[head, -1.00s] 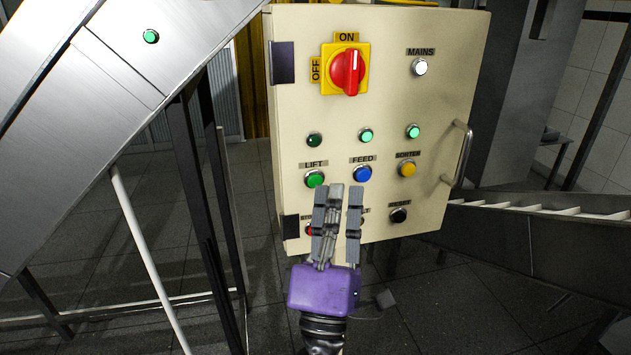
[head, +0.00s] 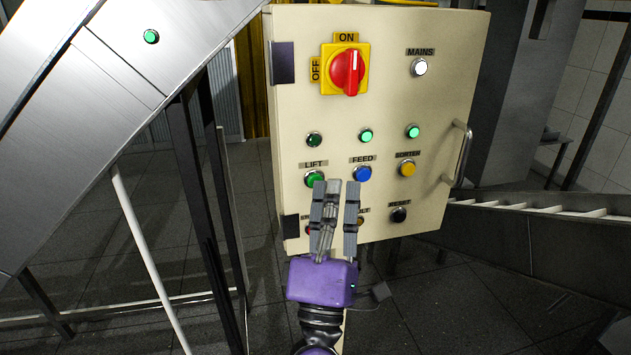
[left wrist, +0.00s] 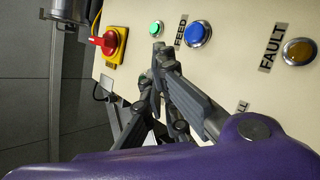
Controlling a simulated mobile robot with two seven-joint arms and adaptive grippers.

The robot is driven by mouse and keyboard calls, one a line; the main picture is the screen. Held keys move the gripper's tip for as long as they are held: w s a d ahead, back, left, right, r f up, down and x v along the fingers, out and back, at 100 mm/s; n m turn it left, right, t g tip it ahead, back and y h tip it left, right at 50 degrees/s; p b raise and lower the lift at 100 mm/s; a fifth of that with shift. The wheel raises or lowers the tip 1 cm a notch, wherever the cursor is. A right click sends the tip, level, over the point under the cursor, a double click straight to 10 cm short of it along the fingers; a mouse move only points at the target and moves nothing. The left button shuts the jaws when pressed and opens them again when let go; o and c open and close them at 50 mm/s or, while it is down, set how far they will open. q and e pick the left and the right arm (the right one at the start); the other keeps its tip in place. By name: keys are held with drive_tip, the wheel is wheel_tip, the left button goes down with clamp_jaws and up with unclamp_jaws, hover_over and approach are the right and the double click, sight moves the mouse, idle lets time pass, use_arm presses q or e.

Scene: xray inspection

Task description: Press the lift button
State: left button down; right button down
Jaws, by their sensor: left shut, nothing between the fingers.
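The green lift button (head: 312,176) is at the left of the cream control panel (head: 440,110), under the LIFT label. My left gripper (head: 334,186), with a purple body, is shut and empty in front of the panel. In the head view its left fingertip overlaps the button's lower right edge; I cannot tell whether they touch. In the left wrist view the gripper (left wrist: 157,58) points at the panel beside the blue feed button (left wrist: 198,33), and the lift button cannot be made out. The lamp (head: 314,139) above LIFT is dark green. My right gripper is not in view.
The blue feed button (head: 362,173) is close right of the fingers; the yellow sorter button (head: 407,169) is further right. The red rotary switch (head: 348,71) is above. The fingers partly cover the lower row. A metal handle (head: 462,153) sticks out at the panel's right edge.

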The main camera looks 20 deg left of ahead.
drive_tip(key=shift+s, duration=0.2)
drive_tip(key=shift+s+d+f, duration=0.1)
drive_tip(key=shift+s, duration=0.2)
